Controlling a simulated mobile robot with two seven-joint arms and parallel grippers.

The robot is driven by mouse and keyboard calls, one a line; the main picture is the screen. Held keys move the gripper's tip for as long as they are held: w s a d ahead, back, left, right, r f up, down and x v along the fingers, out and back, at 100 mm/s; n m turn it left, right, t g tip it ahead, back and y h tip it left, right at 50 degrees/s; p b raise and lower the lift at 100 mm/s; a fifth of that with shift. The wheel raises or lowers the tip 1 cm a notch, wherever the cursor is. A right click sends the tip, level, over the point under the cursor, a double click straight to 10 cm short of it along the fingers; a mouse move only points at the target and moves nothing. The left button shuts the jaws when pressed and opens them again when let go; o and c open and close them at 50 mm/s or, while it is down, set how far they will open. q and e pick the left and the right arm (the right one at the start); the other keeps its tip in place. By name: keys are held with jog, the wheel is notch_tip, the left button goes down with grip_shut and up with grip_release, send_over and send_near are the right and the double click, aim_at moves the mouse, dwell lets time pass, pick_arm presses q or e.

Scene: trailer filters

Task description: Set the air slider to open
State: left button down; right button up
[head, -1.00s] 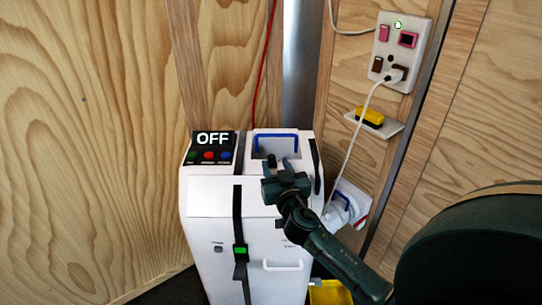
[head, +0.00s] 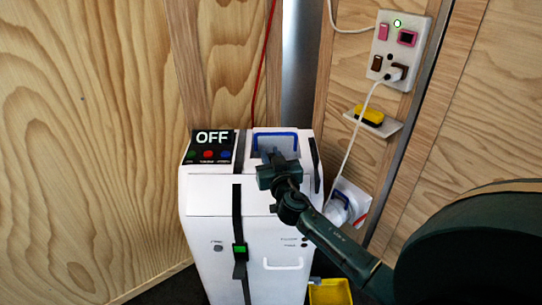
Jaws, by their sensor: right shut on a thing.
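A white machine (head: 215,205) stands against the wood wall. Its dark panel (head: 212,147) reads OFF. On its top right is a recess with a blue-edged frame or handle (head: 275,134). My right gripper (head: 273,157) is at the near side of this recess, with its fingers pointing into it. It is shut on a part there that its own body hides. I cannot make out the air slider as a separate piece, or its setting. My left gripper is not in view.
A wall socket panel (head: 384,48) with a lit green light and a plugged white cable is at the upper right. A yellow item (head: 370,115) sits on a small shelf below it. A white unit with a blue handle (head: 350,197) is right of the machine, and a yellow bin (head: 330,291) is on the floor.

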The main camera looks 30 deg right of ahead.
grip_shut()
jog(key=s+d, duration=0.1)
jog(key=d, duration=0.1)
jog(key=shift+s+d+b, duration=0.35)
jog(key=shift+s, duration=0.05)
jog(key=o, duration=0.6)
grip_release()
jog(key=v, duration=1.3)
